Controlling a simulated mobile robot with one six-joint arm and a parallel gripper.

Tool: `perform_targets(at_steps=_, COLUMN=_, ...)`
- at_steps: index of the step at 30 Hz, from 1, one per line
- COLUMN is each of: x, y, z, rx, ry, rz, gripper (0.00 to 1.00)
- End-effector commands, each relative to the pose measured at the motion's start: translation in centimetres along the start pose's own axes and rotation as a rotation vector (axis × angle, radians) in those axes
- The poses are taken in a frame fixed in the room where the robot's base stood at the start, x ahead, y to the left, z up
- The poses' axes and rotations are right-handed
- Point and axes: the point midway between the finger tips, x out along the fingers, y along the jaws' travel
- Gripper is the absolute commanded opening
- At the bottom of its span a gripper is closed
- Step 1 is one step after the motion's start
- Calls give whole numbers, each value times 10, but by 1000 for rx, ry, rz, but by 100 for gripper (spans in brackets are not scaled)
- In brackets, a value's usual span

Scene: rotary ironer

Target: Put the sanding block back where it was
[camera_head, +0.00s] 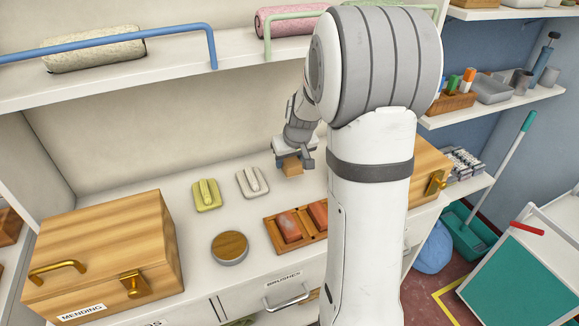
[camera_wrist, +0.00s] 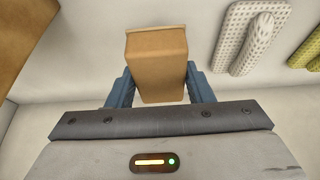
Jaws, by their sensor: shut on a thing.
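My gripper (camera_head: 292,158) is above the back of the counter, to the right of the white ribbed item. It is shut on a tan block, the sanding block (camera_head: 292,166). In the wrist view the sanding block (camera_wrist: 156,65) sits between the two blue fingers of my gripper (camera_wrist: 158,85). The block appears close to the counter (camera_head: 170,222); I cannot tell whether it touches. A wooden tray (camera_head: 268,223) holding reddish blocks (camera_head: 289,228) is in front, partly hidden by my arm.
A yellow ribbed item (camera_head: 206,195) and a white one (camera_head: 252,182) lie on the counter. A round wood-topped tin (camera_head: 230,247) is in front. A wooden box (camera_head: 105,255) fills the left, another (camera_head: 428,172) stands right. A shelf with rails (camera_head: 110,38) hangs above.

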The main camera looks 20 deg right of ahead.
Motion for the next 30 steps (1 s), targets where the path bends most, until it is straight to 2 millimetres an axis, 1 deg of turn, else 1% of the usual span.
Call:
perform_targets(at_steps=3, x=18, y=0, z=8, rx=2, ry=-5, rz=-1, gripper=29)
perform_targets(at_steps=6, x=29, y=0, z=12, rx=1, ry=-4, rz=0, gripper=29)
perform_targets(at_steps=9, x=34, y=0, z=10, rx=2, ry=-1, rz=0, gripper=29)
perform_targets(at_steps=16, x=34, y=1, z=10, rx=2, ry=0, rz=1, gripper=29)
perform_targets(at_steps=20, x=38, y=1, z=12, rx=2, ry=0, rz=1, gripper=29)
perform_targets(at_steps=21, x=38, y=1, z=12, rx=2, ry=0, rz=1, gripper=48)
perform_targets(at_steps=28, x=37, y=1, z=12, rx=2, ry=-1, rz=1, gripper=66)
perform_targets(at_steps=29, x=37, y=1, z=12, rx=3, ry=-1, rz=1, gripper=68)
perform_targets(at_steps=30, x=37, y=1, z=12, rx=3, ry=-1, rz=1, gripper=68)
